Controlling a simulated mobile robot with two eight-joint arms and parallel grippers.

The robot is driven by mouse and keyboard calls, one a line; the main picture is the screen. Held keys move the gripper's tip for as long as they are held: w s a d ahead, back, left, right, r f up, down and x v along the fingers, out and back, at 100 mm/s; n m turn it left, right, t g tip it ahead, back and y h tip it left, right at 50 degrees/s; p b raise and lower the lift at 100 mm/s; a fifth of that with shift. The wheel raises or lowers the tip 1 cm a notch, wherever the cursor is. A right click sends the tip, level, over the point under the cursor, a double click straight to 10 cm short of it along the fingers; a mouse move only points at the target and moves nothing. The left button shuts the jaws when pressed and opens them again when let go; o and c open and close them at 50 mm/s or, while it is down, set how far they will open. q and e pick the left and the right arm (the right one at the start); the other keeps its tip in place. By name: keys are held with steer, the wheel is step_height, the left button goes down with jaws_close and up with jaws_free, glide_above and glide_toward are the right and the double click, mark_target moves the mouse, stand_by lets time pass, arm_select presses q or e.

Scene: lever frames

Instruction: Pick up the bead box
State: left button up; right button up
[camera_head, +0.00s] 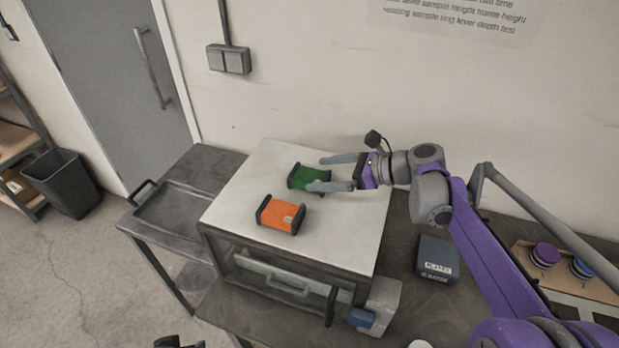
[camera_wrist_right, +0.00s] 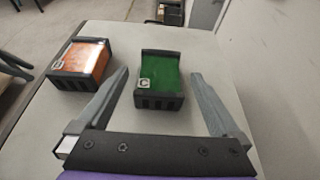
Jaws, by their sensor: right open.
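Two small boxes with dark end pieces lie on the pale top of a cabinet, and no readable label says which is the bead box. The green box (camera_head: 309,177) is farther back; it also shows in the wrist view (camera_wrist_right: 162,76) with a small white tag. The orange box (camera_head: 280,214) is nearer the front edge and shows at left in the wrist view (camera_wrist_right: 84,62). My right gripper (camera_head: 322,173) is open at the green box, its fingers on either side of it in the wrist view (camera_wrist_right: 160,76). Contact cannot be told.
The cabinet top (camera_head: 350,235) is otherwise clear. A dark labelled box (camera_head: 437,257) stands on the lower bench at right, near a board with purple and blue round pieces. A grey tray cart (camera_head: 172,210) stands at left. The wall is behind.

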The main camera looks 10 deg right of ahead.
mark_target(312, 174)
steer(key=x, duration=0.4)
steer(key=shift+w, duration=0.1)
steer(key=shift+c, duration=0.9)
steer(key=c, duration=1.2)
